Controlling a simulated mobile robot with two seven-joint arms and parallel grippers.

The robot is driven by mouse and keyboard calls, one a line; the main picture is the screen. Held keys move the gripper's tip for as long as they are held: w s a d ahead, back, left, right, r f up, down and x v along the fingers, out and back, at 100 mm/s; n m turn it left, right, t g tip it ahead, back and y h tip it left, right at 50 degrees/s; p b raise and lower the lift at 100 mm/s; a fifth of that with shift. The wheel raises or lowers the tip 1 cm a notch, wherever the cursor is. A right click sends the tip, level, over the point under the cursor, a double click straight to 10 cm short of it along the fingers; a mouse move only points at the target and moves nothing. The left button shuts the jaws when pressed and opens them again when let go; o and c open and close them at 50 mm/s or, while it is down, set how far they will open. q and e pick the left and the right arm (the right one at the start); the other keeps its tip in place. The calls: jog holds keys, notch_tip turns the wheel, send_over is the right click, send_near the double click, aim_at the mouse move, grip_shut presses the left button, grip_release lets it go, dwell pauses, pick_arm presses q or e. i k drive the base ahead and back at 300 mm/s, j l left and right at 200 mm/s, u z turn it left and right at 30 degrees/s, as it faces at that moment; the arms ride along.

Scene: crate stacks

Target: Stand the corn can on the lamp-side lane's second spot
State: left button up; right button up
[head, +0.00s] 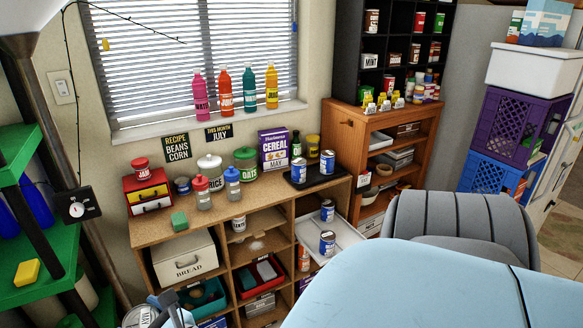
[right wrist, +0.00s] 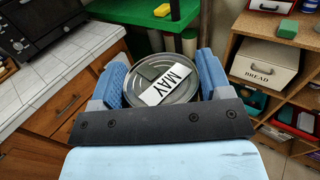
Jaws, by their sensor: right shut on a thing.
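My right gripper (right wrist: 162,82) is shut on a metal can (right wrist: 185,88). The can's round lid faces the camera and bears a white tag reading MAY; its side label is hidden, so I cannot read whether it is corn. Part of this can (head: 139,316) shows at the bottom left edge of the head view. A black tray (head: 311,182) on the wooden shelf unit's top holds two blue-and-white cans, a left one (head: 298,171) and a right one (head: 327,164). A white tray (head: 342,236) below holds two similar cans (head: 327,211). My left gripper is not in view.
The shelf top (head: 150,228) carries jars, bottles, a red-yellow box and a cereal box (head: 273,150). Signs read RECIPE BEANS CORN (head: 177,147) and THIS MONTH JULY (head: 218,132). A grey chair (head: 460,222) stands right; green shelving (head: 40,260) stands left.

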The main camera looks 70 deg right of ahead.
aim_at(315, 239)
jog(key=l+z, duration=0.5)
jog(key=l, duration=0.35)
jog(key=l+z, duration=0.1)
jog(key=l, duration=0.35)
jog(key=i+l, duration=0.15)
jog(key=l, duration=0.35)
jog(key=i+l, duration=0.1)
jog(key=l, duration=0.75)
jog(key=i+l, duration=0.15)
jog(key=l, duration=0.25)
jog(key=i+l, duration=0.1)
jog(key=l, duration=0.35)
jog(key=z, duration=0.05)
